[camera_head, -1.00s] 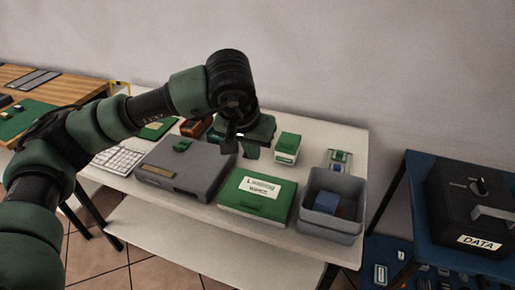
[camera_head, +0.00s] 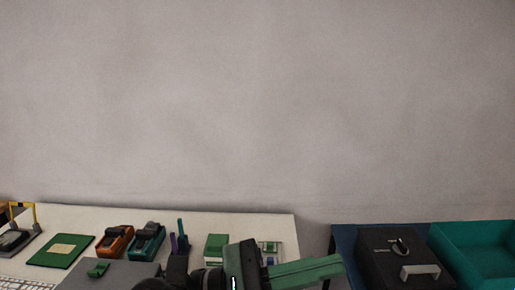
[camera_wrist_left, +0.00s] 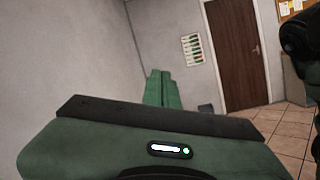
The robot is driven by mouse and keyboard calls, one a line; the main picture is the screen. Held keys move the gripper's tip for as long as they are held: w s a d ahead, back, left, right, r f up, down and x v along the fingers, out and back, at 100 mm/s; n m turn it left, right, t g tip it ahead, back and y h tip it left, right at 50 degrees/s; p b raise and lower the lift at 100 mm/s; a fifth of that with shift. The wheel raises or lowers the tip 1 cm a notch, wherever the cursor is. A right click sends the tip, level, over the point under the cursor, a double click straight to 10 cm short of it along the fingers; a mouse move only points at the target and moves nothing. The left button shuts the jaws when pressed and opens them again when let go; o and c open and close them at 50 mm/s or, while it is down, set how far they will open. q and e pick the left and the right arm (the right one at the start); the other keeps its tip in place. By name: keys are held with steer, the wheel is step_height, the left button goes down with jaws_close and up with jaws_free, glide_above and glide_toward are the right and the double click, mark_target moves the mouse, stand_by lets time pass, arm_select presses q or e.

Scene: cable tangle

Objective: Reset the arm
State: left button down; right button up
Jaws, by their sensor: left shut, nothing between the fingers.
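My left gripper (camera_head: 338,263) shows at the bottom edge of the head view, its green fingers closed together and pointing right, in front of the wall and the right end of the white table (camera_head: 262,226). Its closed green fingers (camera_wrist_left: 163,76) also show in the left wrist view, pointing away into the room with nothing between them. Most of my left arm is below the head view. My right gripper does not show.
On the table are a green board (camera_head: 45,257), an orange device (camera_head: 115,241), a teal device (camera_head: 147,242) and a small green box (camera_head: 215,247). To the right stand a black case (camera_head: 385,263) and a teal bin (camera_head: 490,240). A door (camera_wrist_left: 232,50) shows across the room.

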arm_select(q)
steer(key=w+a+r+n+t+y, duration=0.1)
steer(key=w+a+n+t+y, duration=0.35)
steer(key=n+t, duration=0.75)
steer(key=w+a+n+t+y, duration=0.2)
steer(key=w+a+n+t, duration=0.45)
steer(key=n, duration=0.85)
steer(key=w+a+f+n+g+y, duration=0.1)
steer(key=a+f+n+y, duration=0.6)
steer(key=f+n, duration=0.3)
steer(key=a+f+n+g+y, duration=0.2)
steer(key=a+f+n+y, duration=0.5)
steer(key=f+n, duration=0.35)
steer(key=s+a+f+n+g, duration=0.2)
steer(key=s+f+n+g, duration=0.35)
steer(key=s+f, duration=0.55)
steer(key=s+a+f+n+g, duration=0.2)
steer(key=s+f+n+g, duration=0.2)
steer(key=s+f+g, duration=0.5)
steer(key=s+f, duration=0.2)
steer(key=f, duration=1.2)
steer(key=s+f, duration=0.3)
steer(key=f, duration=1)
steer(key=s+a+f, duration=0.2)
steer(key=s+f, duration=1.4)
steer(key=f, duration=0.1)
steer(key=shift+s+a+f+m+g+y, duration=0.2)
steer(key=shift+s+a+m+g+y, duration=0.1)
steer(key=shift+s+a+g+y, duration=0.1)
